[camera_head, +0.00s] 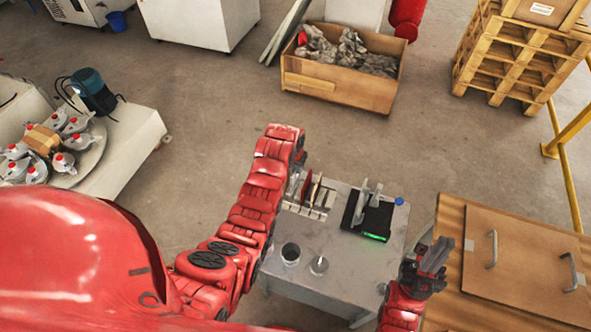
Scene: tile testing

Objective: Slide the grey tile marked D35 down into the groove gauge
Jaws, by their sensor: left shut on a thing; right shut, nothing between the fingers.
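My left gripper (298,164) points down at the left end of a small grey table, mostly hidden by its own red arm. It is shut on what looks like a grey tile (293,184); no marking can be read. Below it is a light slotted rack (312,212) with a dark red tile (306,188) and other thin upright pieces. Whether the held tile touches the rack cannot be told. A black device (378,222) with grey upright parts and a green strip stands to the right; I cannot tell which item is the groove gauge. My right gripper (436,257) is shut and empty right of the table.
The grey table (335,275) also bears a dark round cup (291,253), a small round dish (319,265) and a blue round thing (399,201). A wooden board with handles (520,265) lies at the right. Open floor separates the table from a wooden crate (335,87).

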